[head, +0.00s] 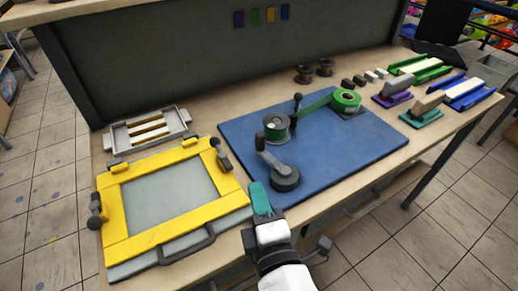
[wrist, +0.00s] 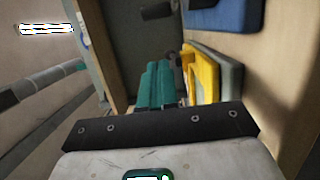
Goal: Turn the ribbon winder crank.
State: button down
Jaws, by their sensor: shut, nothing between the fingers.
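The ribbon winder stands on a blue mat (head: 385,138) in the head view. Its crank has a dark round hub (head: 285,178), a grey arm and an upright dark handle (head: 260,141) at the arm's far left end. A spool with green ribbon (head: 276,126) is just behind, and the ribbon runs right to a green roll (head: 345,100). My gripper (head: 260,198) has teal fingers, shut and empty, at the table's front edge, left of the hub and apart from the handle. The fingers also show in the wrist view (wrist: 158,85); the crank is not clear there.
A yellow screen frame (head: 118,208) with a black front handle lies left of my gripper; it also shows in the wrist view (wrist: 205,75). A grey tray (head: 148,130) stands behind it. Coloured blocks and squeegees (head: 430,108) fill the right end. The mat's front right is clear.

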aim_at(258, 145)
jog(key=p+x, duration=0.1)
jog(key=x, duration=0.6)
jog(key=shift+w+d+r+p, duration=0.1)
jog(key=shift+w+d+p, duration=0.15)
jog(key=shift+w, duration=0.35)
jog(key=shift+w+d+p, duration=0.2)
jog(key=shift+w+p, duration=0.15)
jog(key=shift+w, duration=0.25)
jog(key=shift+w+d+p, duration=0.3)
jog(key=shift+w+d, duration=0.05)
jog(key=shift+w, duration=0.4)
jog(key=shift+f, duration=0.25)
jog(key=shift+w+f+m+h+b, duration=0.25)
jog(key=shift+h+b, duration=0.25)
jog(key=shift+b, duration=0.75)
jog(key=shift+r+m+h+b, duration=0.1)
jog(key=shift+m+h+b, duration=0.3)
jog(key=shift+b, duration=0.45)
jog(key=shift+w+d+r+t+h, duration=0.1)
jog(key=shift+w+r+t+h, duration=0.1)
jog(key=shift+t+h, duration=0.1)
